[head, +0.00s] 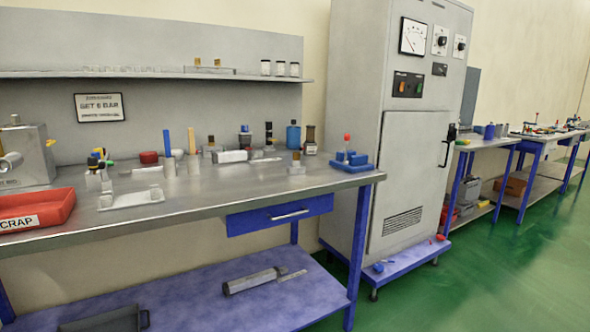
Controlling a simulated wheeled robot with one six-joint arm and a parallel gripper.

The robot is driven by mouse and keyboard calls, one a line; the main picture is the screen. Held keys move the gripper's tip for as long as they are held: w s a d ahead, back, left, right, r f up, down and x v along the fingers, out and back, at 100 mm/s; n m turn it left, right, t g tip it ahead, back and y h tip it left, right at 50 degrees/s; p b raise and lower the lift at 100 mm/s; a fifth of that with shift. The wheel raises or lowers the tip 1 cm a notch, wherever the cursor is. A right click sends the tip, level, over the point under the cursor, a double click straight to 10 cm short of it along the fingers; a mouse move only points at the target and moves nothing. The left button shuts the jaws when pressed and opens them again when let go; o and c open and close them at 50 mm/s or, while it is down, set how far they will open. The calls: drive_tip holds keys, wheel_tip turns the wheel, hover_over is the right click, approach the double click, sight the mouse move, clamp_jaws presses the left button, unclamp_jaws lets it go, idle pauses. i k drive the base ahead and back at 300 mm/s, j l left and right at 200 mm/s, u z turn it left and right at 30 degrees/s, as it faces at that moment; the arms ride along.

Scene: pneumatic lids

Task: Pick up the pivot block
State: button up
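My gripper is not in view. I cannot tell for certain which part is the pivot block. Several small parts stand on the grey metal bench top (228,187). A small pale block with a brass-coloured top (296,164) stands near the front right. A blue piece with a red-tipped pin (351,161) sits at the right end of the bench. A light grey cylinder part (233,156) lies near the middle. A pale flat fixture (131,198) lies at the front left.
A red scrap bin (36,211) and a grey machine (25,155) stand at the left. A blue drawer (279,214) hangs under the bench. A tall grey cabinet (396,190) stands right of it. Green floor (480,270) is open at the right.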

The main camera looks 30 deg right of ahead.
sight(296, 168)
drive_tip(key=i+l+z, duration=0.15)
drive_tip(key=i+l, duration=0.25)
drive_tip(key=i+l+z, duration=0.15)
drive_tip(key=i+l, duration=0.15)
drive_tip(key=i, duration=0.25)
drive_tip(key=i+l+z, duration=0.15)
drive_tip(key=i+l, duration=0.15)
drive_tip(key=i, duration=0.2)
drive_tip(key=i+l+z, duration=0.15)
drive_tip(key=i, duration=0.4)
